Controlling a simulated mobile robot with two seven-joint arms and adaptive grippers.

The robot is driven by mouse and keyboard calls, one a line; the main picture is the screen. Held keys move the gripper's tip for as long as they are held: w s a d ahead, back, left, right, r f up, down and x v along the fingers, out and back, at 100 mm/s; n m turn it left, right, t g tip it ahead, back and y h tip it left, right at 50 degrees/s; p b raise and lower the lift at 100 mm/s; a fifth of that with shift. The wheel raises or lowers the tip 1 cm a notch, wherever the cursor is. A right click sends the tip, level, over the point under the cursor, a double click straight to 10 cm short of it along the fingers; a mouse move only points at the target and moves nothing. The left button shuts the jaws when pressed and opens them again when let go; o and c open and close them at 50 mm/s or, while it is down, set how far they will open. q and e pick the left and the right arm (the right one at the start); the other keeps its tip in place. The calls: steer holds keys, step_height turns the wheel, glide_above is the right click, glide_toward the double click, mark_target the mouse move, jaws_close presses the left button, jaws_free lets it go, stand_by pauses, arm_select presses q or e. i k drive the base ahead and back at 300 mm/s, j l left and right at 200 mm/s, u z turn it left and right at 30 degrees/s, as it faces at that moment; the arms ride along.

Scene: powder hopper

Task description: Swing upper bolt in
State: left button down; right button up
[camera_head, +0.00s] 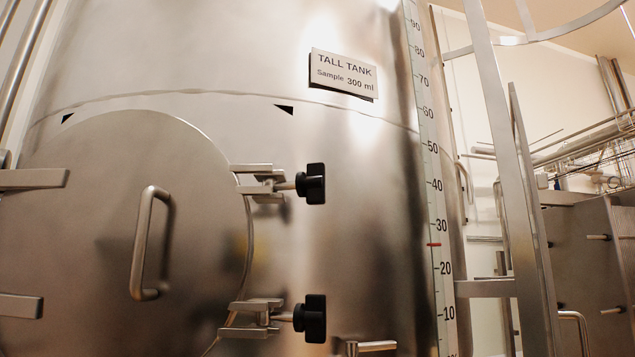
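The upper bolt (286,186) has a black knob (315,184) and lies roughly level at the right edge of a round tank door (110,230). Its shaft runs left from the knob to a forked metal bracket (257,180) at the door rim. Whether the shaft sits fully inside the fork is hard to tell. A matching lower bolt (284,317) with a black knob (310,318) points left to a lower bracket (252,312). The door lies flat against the tank and has a vertical bar handle (145,243). Neither of my grippers shows in this view.
The tall tank (370,220) carries a sign (343,74) and a level scale (434,200) with a red mark. Hinge arms (32,179) stand at the door's left. A ladder rail (510,150) and pipes (590,140) are at right. A short metal bar (372,346) sticks out below.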

mark_target(276, 187)
steer(key=i+l+z, duration=0.2)
steer(key=l, duration=0.3)
steer(key=i+l+z, duration=0.25)
steer(key=l, duration=0.2)
steer(key=i+l+z, duration=0.2)
steer(key=l, duration=0.2)
